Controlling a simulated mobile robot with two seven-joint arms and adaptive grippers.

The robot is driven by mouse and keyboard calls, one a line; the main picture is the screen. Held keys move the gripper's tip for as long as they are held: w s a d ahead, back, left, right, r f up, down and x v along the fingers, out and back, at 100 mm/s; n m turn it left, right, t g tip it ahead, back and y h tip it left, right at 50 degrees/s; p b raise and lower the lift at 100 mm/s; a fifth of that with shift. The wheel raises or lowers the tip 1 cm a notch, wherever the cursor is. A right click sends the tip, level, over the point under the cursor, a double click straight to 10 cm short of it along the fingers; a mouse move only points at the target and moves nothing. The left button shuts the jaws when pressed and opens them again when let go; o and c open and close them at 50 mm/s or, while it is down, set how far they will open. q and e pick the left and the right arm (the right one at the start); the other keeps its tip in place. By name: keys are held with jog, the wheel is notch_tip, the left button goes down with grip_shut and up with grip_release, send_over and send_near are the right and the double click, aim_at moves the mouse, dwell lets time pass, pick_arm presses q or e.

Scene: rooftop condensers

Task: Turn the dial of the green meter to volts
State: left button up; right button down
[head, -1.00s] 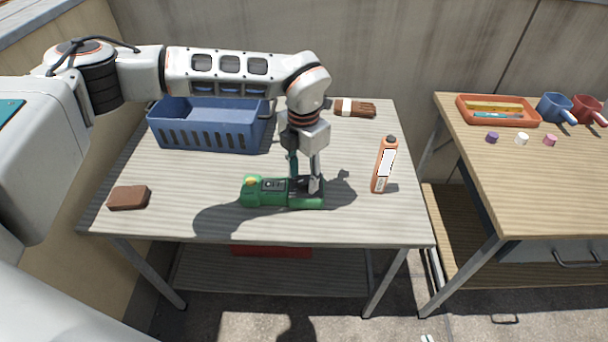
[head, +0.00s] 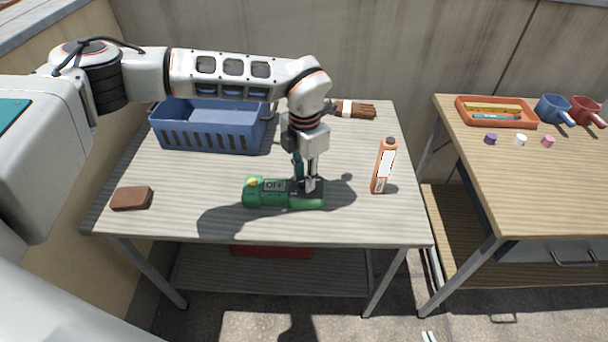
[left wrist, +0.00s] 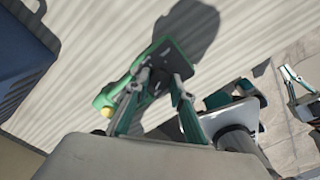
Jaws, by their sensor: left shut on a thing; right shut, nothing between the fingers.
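The green meter (head: 255,198) lies flat on the left table, with a yellow spot at its left end. Its small dark display (head: 274,185) seems to read OFF. My left gripper (head: 306,187) points down over the dark right part of the meter and is shut on its dial, which the fingers mostly hide. In the left wrist view the meter (left wrist: 165,48) shows beyond the fingers (left wrist: 156,90); the dial's pointing direction cannot be read. My right gripper (head: 428,337) shows only as a tip at the bottom edge, shut and empty, away from the table.
A blue basket (head: 210,135) stands behind the meter. The right table (head: 540,180) holds an orange tray, mugs and small caps.

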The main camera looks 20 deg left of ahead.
pick_arm(q)
jog(key=m, duration=0.1)
jog(key=m+p, duration=0.1)
jog(key=shift+r+m, duration=0.25)
jog(key=shift+m, duration=0.05)
jog(key=shift+m+p, duration=0.7)
jog(key=shift+m, duration=0.1)
jog(key=m+p, duration=0.1)
jog(key=m, duration=0.1)
jog(key=shift+f+m, duration=0.1)
jog(key=shift+m, duration=0.3)
jog(key=shift+m+p, duration=0.4)
jog(key=shift+m, duration=1.2)
jog(key=shift+f, duration=0.1)
